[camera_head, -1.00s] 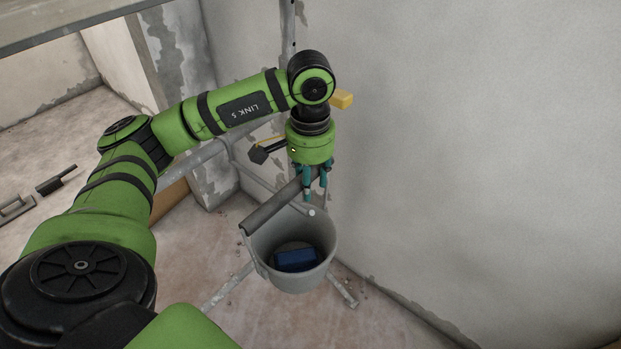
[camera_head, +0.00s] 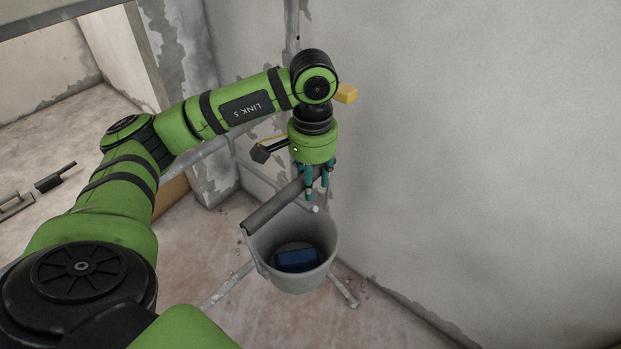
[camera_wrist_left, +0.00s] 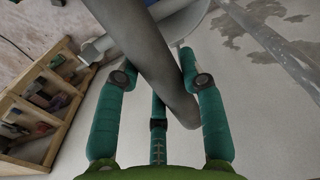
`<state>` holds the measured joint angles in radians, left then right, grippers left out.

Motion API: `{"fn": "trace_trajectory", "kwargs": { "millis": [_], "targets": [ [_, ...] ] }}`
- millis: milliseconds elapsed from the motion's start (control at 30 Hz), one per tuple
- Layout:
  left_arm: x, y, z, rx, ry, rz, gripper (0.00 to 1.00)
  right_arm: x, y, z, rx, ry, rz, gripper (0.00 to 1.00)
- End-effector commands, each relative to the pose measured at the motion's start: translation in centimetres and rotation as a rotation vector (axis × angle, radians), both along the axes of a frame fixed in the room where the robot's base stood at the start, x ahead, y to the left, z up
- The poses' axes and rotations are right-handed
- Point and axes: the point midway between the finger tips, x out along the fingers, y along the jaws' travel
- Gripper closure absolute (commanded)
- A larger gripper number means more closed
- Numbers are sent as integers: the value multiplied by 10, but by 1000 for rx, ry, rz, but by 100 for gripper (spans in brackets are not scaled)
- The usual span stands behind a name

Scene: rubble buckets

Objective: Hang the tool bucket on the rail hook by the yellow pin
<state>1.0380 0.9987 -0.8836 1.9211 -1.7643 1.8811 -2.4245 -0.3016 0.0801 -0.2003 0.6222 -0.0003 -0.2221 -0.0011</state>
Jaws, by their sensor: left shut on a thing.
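The grey tool bucket (camera_head: 322,262) hangs below my left gripper (camera_head: 315,190), with a blue object (camera_head: 297,259) inside it. The gripper's teal fingers are shut around the bucket's thick dark grey handle grip (camera_head: 268,212), near its far end. In the left wrist view the grip (camera_wrist_left: 150,65) runs slantwise between the fingers (camera_wrist_left: 160,82). The yellow pin (camera_head: 347,93) shows just right of my wrist joint, partly covered by it. I cannot make out the rail hook. My right gripper is out of view.
A plain grey wall (camera_head: 480,150) stands close on the right. A metal pole (camera_head: 291,30) rises behind the wrist, and metal legs (camera_head: 347,292) spread on the floor below the bucket. A wooden compartment box (camera_wrist_left: 40,110) shows in the left wrist view. Trowel-like tools (camera_head: 55,177) lie far left.

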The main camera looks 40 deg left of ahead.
Motion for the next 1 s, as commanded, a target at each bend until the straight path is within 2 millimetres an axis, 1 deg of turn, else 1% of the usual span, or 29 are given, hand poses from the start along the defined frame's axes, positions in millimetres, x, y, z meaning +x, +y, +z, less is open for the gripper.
{"fn": "trace_trajectory", "kwargs": {
  "millis": [33, 167, 200, 267, 600, 733, 867, 1000],
  "targets": [
    [0, 0, -4, 0, -1, 0, 100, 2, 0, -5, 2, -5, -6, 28],
    [0, 0, -4, 1, 0, 0, 100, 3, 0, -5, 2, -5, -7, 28],
    [0, 0, -4, 0, 0, 0, 57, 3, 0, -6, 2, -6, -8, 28],
    [0, 0, -5, 0, 0, 0, 33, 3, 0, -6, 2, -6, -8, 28],
    [-1, 0, -7, 1, 4, -1, 33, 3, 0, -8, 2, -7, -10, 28],
    [0, 1, -3, 2, 3, 0, 33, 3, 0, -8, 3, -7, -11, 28],
    [0, 2, 12, 0, -1, 0, 33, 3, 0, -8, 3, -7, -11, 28],
    [0, 4, 35, -4, -4, 1, 33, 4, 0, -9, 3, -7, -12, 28]
  ]
}}
